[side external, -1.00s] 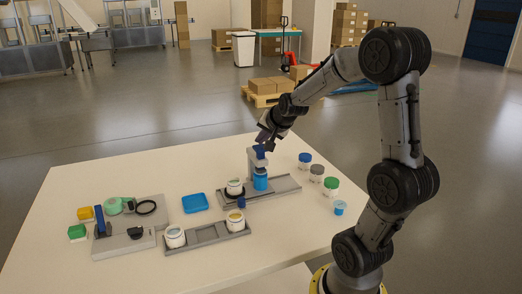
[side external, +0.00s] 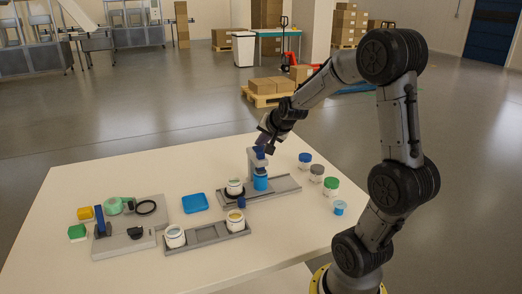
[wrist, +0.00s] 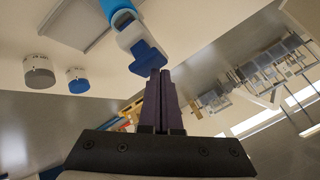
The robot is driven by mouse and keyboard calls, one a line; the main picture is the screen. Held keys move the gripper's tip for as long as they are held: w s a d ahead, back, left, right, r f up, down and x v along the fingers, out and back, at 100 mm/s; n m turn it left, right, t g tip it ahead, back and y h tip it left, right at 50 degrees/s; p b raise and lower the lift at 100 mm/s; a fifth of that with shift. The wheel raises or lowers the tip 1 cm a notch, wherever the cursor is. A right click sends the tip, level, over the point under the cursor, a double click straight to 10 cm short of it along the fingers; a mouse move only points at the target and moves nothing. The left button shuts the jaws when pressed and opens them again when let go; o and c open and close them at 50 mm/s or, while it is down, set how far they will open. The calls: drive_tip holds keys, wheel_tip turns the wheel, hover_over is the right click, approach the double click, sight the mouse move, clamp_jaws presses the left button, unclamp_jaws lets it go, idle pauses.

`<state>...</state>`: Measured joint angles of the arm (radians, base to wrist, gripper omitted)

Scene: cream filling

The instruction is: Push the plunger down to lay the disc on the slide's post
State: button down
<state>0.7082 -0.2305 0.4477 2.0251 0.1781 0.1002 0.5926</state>
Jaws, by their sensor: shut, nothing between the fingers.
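The blue plunger (side external: 259,151) tops the grey dispenser post (side external: 252,162) on the slide. A blue cylinder (side external: 260,181) sits beneath it, where the slide's post and the disc are not clear to me. My gripper (side external: 263,142) is shut and empty, with its purple fingertips pointing down right above the plunger. In the wrist view the closed fingertips (wrist: 160,74) are next to the edge of the plunger's blue top (wrist: 148,57). I cannot tell whether they touch it. A white cup (side external: 235,187) stands on the slide (side external: 285,185) to the left of the dispenser.
A second grey rail (side external: 207,234) with white cups lies in front. A blue tray (side external: 195,203) lies left.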

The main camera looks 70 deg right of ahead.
drive_tip(key=shift+f, duration=0.45)
idle(0.3)
drive_tip(key=shift+r, duration=1.35)
drive_tip(key=shift+r, duration=0.1)
wheel_tip(320, 180, up, 6)
drive_tip(key=shift+f, duration=0.1)
idle(0.7)
